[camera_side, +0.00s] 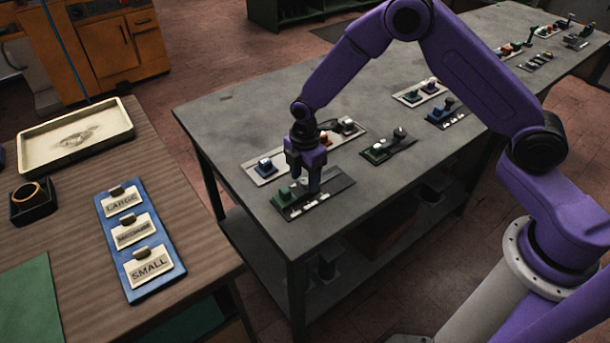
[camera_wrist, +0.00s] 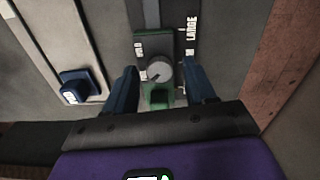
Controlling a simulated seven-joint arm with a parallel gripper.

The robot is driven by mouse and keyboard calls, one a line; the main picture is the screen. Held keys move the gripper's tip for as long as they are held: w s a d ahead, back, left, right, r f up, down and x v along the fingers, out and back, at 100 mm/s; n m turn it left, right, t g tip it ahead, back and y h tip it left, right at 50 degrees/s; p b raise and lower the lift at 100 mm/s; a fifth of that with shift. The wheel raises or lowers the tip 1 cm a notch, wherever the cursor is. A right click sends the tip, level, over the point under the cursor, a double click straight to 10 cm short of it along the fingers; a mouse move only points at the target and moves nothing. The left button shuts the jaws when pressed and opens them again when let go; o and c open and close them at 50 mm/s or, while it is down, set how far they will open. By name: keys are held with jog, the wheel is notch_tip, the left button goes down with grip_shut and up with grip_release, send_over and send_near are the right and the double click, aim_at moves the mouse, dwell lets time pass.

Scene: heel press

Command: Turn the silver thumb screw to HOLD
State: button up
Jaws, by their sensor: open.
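The silver thumb screw (camera_wrist: 159,70) is a round grey knob with a dark pointer line towards the lower left. It sits on a green block (camera_wrist: 159,98) on a dark plate. Small pale lettering (camera_wrist: 139,49) beside it is too small to read surely. My gripper (camera_wrist: 161,88) is open, with one finger on each side of the green block and apart from it, the screw just beyond. In the side view my gripper (camera_side: 303,184) points down over the dark plate (camera_side: 325,194) at the bench's near corner; the screw is hidden there.
A pale plate with a blue block (camera_side: 265,167) lies beside it; the blue block also shows in the wrist view (camera_wrist: 80,85). Another dark plate with a green block (camera_side: 379,151) lies to the right. LARGE and SMALL tags stand on a blue board (camera_side: 166,266) on the wooden table.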

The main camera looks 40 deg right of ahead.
grip_shut()
jog(key=shift+m, duration=0.3)
jog(key=m, duration=0.3)
jog(key=shift+m, duration=0.3)
jog(key=m, duration=1.3)
jog(key=shift+m, duration=0.3)
